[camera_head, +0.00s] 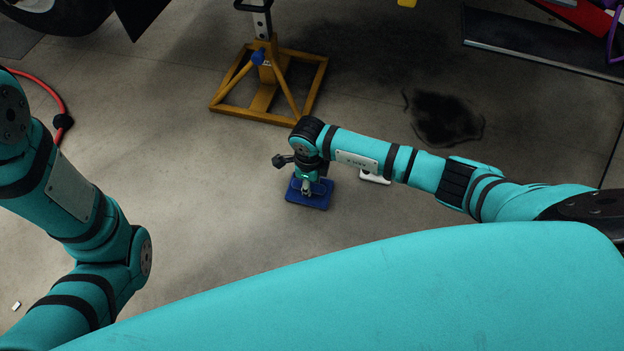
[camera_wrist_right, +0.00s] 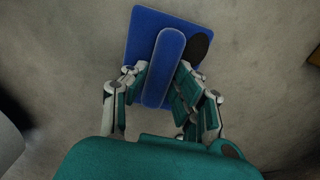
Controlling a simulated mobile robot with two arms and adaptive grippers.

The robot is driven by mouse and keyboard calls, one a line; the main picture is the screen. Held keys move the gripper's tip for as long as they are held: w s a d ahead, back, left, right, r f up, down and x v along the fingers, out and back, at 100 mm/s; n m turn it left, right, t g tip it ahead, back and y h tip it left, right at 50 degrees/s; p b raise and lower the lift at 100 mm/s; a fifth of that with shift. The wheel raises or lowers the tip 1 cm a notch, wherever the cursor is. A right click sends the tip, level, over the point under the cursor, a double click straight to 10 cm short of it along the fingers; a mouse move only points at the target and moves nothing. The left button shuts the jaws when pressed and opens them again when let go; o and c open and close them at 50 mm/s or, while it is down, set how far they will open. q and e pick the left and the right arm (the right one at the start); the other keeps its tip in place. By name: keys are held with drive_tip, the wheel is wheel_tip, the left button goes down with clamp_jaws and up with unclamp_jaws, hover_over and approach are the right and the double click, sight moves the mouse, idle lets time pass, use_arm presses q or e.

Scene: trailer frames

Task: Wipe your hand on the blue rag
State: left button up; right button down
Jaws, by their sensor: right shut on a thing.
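The blue rag (camera_head: 316,203) shows on the concrete floor in the head view, below my right wrist. In the right wrist view, the blue rag (camera_wrist_right: 143,32) looks like a flat square with a raised, rounded blue ridge along its middle. My right gripper (camera_head: 307,190) points down at it. In the right wrist view, the fingers of my right gripper (camera_wrist_right: 163,78) are shut on the ridge from both sides. A dark oval patch lies at the rag's right edge. I cannot tell whether the rag is lifted. My left arm shows, but its gripper is out of view.
A yellow jack stand (camera_head: 270,85) stands behind the rag. A small white object (camera_head: 375,178) lies just right of the rag, partly behind my right arm. A black stain (camera_head: 443,118) marks the floor farther right. A red hose (camera_head: 50,92) lies at left. The floor left of the rag is clear.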

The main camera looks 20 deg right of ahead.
drive_tip(key=shift+f, duration=0.25)
drive_tip(key=c, duration=1)
unclamp_jaws()
drive_tip(key=shift+c, duration=0.2)
